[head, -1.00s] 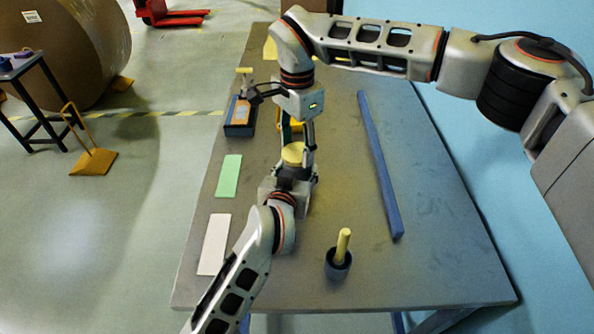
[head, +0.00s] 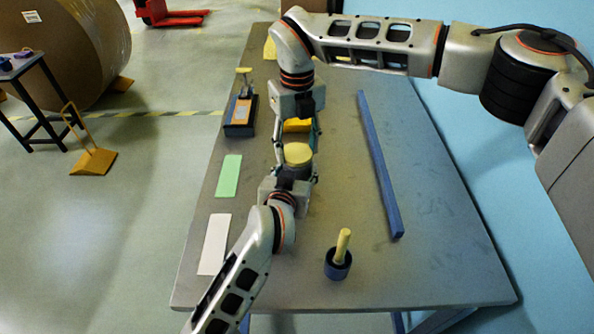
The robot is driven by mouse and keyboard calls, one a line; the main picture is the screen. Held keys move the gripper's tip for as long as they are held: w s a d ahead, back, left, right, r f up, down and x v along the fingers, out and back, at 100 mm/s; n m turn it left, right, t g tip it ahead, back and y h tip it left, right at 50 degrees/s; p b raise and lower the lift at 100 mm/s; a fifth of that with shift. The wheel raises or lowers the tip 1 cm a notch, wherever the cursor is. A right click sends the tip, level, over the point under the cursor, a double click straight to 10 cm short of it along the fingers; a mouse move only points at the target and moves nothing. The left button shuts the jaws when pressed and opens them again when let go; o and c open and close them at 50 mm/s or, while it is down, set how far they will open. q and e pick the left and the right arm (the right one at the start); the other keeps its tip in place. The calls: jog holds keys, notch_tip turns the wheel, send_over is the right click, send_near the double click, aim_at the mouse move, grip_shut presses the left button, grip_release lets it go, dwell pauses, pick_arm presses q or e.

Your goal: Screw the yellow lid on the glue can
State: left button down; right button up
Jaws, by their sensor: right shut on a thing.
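The yellow lid (head: 298,153) sits on top of the dark glue can (head: 298,171), which stands upright near the table's middle. I cannot tell how far it is threaded. My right gripper (head: 297,146) points down from above, with one finger on each side of the lid, shut on it. My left gripper (head: 296,174) comes from the near side, with its fingers against both sides of the can. The can's lower part is hidden behind the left gripper.
On the table (head: 430,255) are a blue bar (head: 380,165), a dark cup with a yellow stick (head: 338,262), green (head: 229,176) and white (head: 214,243) sheets and a blue tray (head: 240,129). A yellow thing (head: 297,126) lies behind the can. The right front is clear.

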jog(key=m, duration=0.5)
jog(key=shift+m, duration=0.3)
jog(key=m, duration=0.5)
jog(key=shift+f, duration=0.1)
jog(key=m, duration=1.1)
jog(key=shift+m, duration=0.4)
jog(key=o, duration=1.2)
jog(key=shift+r, duration=2.3)
